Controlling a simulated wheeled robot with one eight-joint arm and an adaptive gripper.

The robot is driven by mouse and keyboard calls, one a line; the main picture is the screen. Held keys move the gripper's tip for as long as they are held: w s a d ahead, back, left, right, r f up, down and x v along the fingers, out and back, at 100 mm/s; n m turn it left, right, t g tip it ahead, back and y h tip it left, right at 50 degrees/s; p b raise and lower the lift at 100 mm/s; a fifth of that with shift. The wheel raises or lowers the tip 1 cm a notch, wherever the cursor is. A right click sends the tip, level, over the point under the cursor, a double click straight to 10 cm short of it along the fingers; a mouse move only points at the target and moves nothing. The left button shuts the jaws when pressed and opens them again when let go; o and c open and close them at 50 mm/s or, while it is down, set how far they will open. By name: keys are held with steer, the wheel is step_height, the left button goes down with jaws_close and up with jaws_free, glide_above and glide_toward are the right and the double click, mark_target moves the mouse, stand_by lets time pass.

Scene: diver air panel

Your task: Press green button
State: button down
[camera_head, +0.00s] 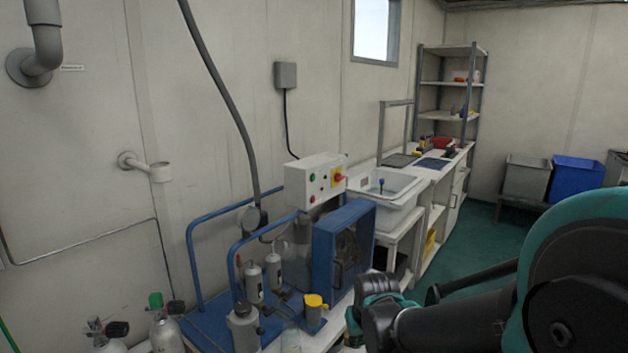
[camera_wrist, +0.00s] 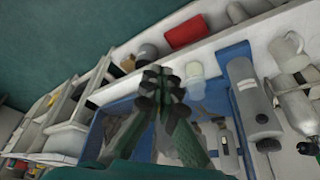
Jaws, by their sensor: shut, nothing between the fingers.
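The green button (camera_head: 312,178) is a small round button on the front of a white control box (camera_head: 318,164). A red button shows below it, and a larger red knob on a yellow plate is to its right. My gripper (camera_head: 368,292) is at the lower right of the head view, below and to the right of the box and apart from it. In the wrist view my gripper (camera_wrist: 158,78) is shut and empty, its fingers together above the equipment. I cannot make out the green button in the wrist view.
Below the box stands a blue-framed compressor (camera_head: 338,245) with blue pipe rails (camera_head: 190,260) to its left. A yellow-topped canister (camera_head: 314,308) and gas cylinders (camera_head: 165,335) stand in front. A white sink (camera_head: 390,187) is to the right. Open green floor (camera_head: 470,240) lies beyond.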

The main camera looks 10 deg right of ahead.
mark_target(313, 178)
steer(key=w+d+r+n+t+h, duration=0.1)
steer(key=w+d+r+n+t, duration=0.2)
steer(key=w+r, duration=0.6)
steer(key=w+d+r+t+h, duration=0.15)
steer(key=w+r+t, duration=0.3)
steer(key=w, duration=0.85)
steer(key=w+d+r+n+t+h, duration=0.1)
steer(key=w+d+r+n+t, duration=0.2)
steer(key=w+r, duration=0.65)
steer(key=w+a+r+n+t+y, duration=0.3)
steer(key=w+t, duration=0.1)
steer(key=w, duration=0.6)
steer(key=shift+r+n, duration=0.2)
steer(key=shift+n, duration=0.1)
steer(key=shift+w, duration=0.1)
steer(key=w+a, duration=0.6)
steer(key=shift+w+a, duration=0.1)
steer(key=shift+a, duration=0.05)
steer(key=shift+w+a, duration=0.25)
